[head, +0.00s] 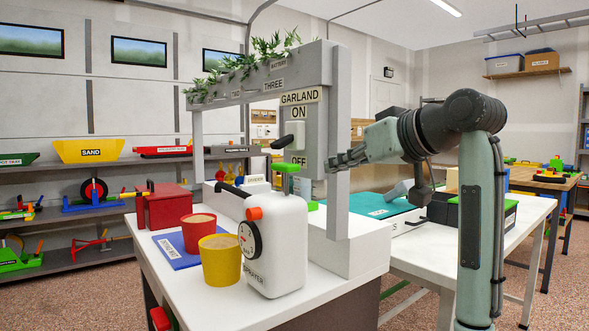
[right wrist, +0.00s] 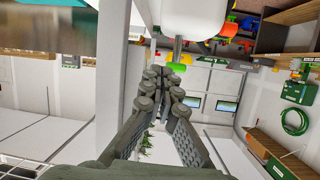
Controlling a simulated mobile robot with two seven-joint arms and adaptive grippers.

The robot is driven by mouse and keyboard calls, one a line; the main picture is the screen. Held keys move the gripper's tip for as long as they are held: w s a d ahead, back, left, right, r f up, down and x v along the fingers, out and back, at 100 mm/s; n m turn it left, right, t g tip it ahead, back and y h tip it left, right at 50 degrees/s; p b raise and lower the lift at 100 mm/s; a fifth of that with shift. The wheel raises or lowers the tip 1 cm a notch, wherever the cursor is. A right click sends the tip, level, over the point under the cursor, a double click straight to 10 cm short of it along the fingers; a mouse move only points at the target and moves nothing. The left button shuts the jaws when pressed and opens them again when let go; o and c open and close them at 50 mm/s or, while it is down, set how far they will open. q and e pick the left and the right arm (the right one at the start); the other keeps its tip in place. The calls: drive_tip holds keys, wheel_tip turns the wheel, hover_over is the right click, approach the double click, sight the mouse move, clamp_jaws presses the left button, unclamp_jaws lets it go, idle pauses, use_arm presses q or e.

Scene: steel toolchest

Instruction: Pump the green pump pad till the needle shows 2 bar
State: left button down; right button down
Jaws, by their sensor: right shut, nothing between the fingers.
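The white sprayer (head: 275,243) stands upright on the white bench, with a round dial (head: 249,240) on its left side. The dial's needle is too small to read. The green pump pad (head: 286,168) sits on top of the sprayer. In the right wrist view the green pad (right wrist: 178,51) shows just beyond my fingertips. My right gripper (head: 333,162) is shut and empty, to the right of the pad at about its height, with a gap between them in the head view. Its closed fingers also show in the right wrist view (right wrist: 165,78). My left gripper is not in view.
A grey frame (head: 338,150) with a garland stands over the bench, its post close to my right gripper. A yellow pot (head: 221,262), a red pot (head: 198,235) and a red toolbox (head: 165,206) stand left of the sprayer. A second bench (head: 500,240) is at right.

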sight(285, 180)
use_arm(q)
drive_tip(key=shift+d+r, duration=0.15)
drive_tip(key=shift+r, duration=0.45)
use_arm(e)
drive_tip(key=s+a+r+n+y, duration=0.1)
drive_tip(key=s+r, duration=0.2)
drive_tip(key=r, duration=0.4)
drive_tip(key=shift+s+a+r+n, duration=0.3)
drive_tip(key=shift+s+a+r, duration=0.05)
drive_tip(key=shift+r, duration=0.05)
